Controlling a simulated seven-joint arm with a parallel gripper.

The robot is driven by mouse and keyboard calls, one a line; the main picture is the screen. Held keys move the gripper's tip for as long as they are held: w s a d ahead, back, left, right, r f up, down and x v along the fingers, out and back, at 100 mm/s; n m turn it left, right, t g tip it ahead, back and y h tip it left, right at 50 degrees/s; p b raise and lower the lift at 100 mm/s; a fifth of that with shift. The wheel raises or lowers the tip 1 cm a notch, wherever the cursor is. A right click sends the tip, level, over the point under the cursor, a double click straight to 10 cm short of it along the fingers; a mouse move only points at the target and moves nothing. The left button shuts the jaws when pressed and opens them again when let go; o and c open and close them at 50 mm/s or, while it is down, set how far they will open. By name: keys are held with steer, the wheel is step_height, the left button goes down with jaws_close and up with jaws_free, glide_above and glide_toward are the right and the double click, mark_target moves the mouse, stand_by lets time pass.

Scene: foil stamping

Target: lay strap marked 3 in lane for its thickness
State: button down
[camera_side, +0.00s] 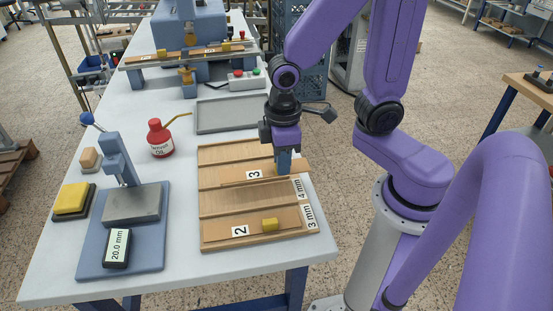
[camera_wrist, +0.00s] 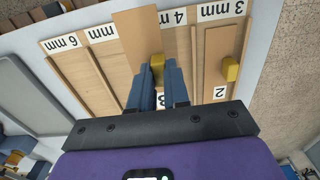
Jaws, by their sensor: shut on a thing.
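The strap marked 3 (camera_side: 254,175), a flat wooden piece, is held by its yellow knob (camera_wrist: 157,66) in my gripper (camera_side: 284,165). My gripper also shows in the wrist view (camera_wrist: 159,78), its fingers shut on the knob. The strap is over the middle of the wooden lane board (camera_side: 225,153). Its far end (camera_wrist: 138,30) overhangs the label edge and hides one label's number in the wrist view. Whether it touches the board I cannot tell. Labels 3 mm (camera_wrist: 224,8), 4 mm (camera_wrist: 173,17) and 6 mm (camera_wrist: 62,43) are readable.
The strap marked 2 (camera_side: 240,230), with a yellow knob, lies in the 3 mm lane.

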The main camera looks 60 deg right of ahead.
steer(key=shift+s+d, duration=0.2)
steer(key=shift+s, duration=0.05)
steer(key=shift+r, duration=0.15)
steer(key=shift+r, duration=1.85)
steer(key=w+a+f, duration=0.2)
steer(key=a, duration=0.3)
steer(key=shift+a, duration=0.25)
steer(key=shift+f, duration=0.15)
steer(key=shift+f, duration=3.05)
steer(key=shift+f, duration=0.15)
